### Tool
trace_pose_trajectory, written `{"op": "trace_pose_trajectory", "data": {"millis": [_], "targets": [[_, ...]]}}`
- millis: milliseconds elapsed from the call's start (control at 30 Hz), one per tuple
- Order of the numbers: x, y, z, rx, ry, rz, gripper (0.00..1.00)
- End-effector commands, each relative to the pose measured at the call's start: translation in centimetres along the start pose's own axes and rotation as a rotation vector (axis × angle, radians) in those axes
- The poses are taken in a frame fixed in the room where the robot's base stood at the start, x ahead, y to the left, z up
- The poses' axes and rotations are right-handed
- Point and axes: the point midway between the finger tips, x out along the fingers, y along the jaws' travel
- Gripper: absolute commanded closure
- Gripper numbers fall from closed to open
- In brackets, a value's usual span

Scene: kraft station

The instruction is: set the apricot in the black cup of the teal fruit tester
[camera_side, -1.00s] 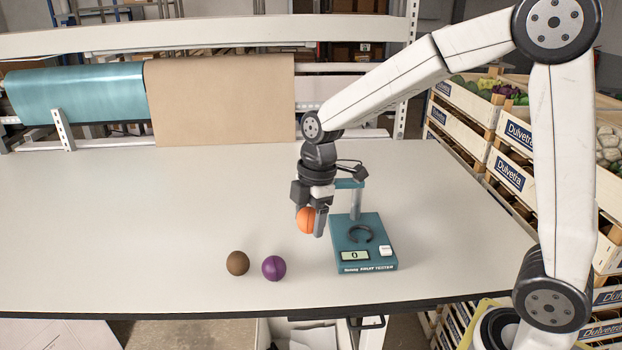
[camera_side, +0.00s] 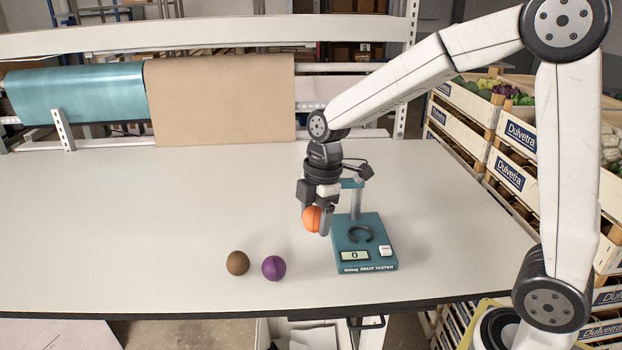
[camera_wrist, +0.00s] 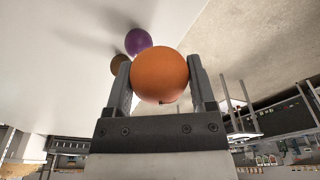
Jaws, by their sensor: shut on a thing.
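The orange apricot (camera_side: 311,219) is held between the fingers of my gripper (camera_side: 316,222), just left of the tester and above the table. In the wrist view the apricot (camera_wrist: 160,75) sits between the two fingertips of my gripper (camera_wrist: 160,85). The teal fruit tester (camera_side: 379,259) stands on the table with a display reading 0. Its black cup (camera_side: 361,235) shows as an open, empty ring on top of the base. The tester does not show clearly in the wrist view.
A brown ball (camera_side: 237,263) and a purple ball (camera_side: 273,268) lie on the table (camera_side: 150,220) left of the tester; the purple ball (camera_wrist: 138,41) also shows in the wrist view. The tester's post (camera_side: 355,203) rises behind the cup. Produce crates (camera_side: 509,172) stand at the right.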

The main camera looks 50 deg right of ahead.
Motion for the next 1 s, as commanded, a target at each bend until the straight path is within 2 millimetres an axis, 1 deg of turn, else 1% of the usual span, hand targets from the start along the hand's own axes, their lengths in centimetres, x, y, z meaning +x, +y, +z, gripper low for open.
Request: {"op": "trace_pose_trajectory", "data": {"millis": [167,267,500,600,700,833,1000], "targets": [[0.1,0.8,2.4,0.006,-0.002,-0.001,0.88],[0.2,1.3,4.3,0.009,-0.002,0.000,0.88],[0.5,2.2,9.8,0.008,-0.002,-0.001,0.88],[0.6,2.4,11.8,0.008,-0.001,-0.002,0.88],[0.6,2.4,13.3,0.005,-0.001,-0.002,0.88],[0.7,2.4,14.5,0.003,0.000,-0.001,0.88],[0.7,2.4,14.9,0.001,0.001,-0.002,0.88]]}}
